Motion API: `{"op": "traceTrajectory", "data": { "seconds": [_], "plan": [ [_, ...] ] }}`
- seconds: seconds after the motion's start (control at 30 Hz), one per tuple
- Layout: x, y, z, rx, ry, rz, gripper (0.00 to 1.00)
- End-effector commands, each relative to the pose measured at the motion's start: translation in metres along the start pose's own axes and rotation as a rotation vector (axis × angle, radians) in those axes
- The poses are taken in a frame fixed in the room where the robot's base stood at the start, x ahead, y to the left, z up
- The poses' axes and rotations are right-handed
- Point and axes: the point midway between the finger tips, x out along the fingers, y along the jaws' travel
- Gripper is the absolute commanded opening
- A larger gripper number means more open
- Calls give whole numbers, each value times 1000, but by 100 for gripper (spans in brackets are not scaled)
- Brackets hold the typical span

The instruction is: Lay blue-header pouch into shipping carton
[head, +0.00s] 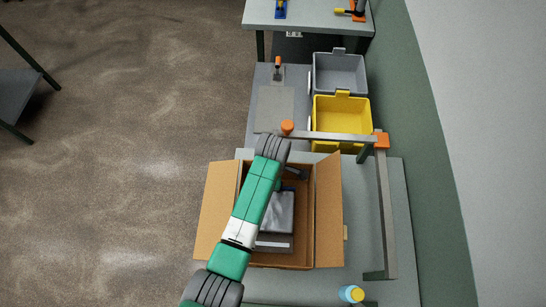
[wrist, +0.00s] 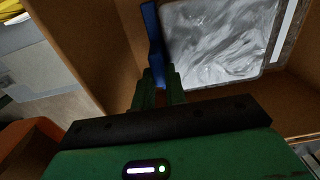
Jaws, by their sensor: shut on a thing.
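The shipping carton (head: 222,215) stands open with its side flaps spread. My gripper (wrist: 157,88) is inside its opening, shut on the blue header (wrist: 152,38) of the pouch, seen nearly edge-on. A little blue shows beside my gripper in the head view (head: 288,187). A silvery, wrinkled pouch body (wrist: 220,45) spreads to the right of the header within the carton walls; it also shows in the head view (head: 279,211). I cannot tell whether it touches the carton floor. My arm covers the carton's left part.
A grey frame with orange fittings (head: 385,215) stands right of the carton. A yellow bin (head: 342,118) and a grey bin (head: 339,75) are behind it. A blue-and-yellow bottle (head: 352,294) is at the front right. A grey plate (head: 276,108) lies beyond the carton.

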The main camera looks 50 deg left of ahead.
Motion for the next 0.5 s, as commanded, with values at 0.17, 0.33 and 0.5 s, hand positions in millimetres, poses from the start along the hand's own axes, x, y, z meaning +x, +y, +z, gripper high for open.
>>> {"op": "traceTrajectory", "data": {
  "seconds": [0.17,0.33,0.5],
  "plan": [
    [6,0,0,0,0,-1,0],
    [7,0,0,0,0,-1,21],
    [7,0,0,0,0,-1,35]
  ]
}}
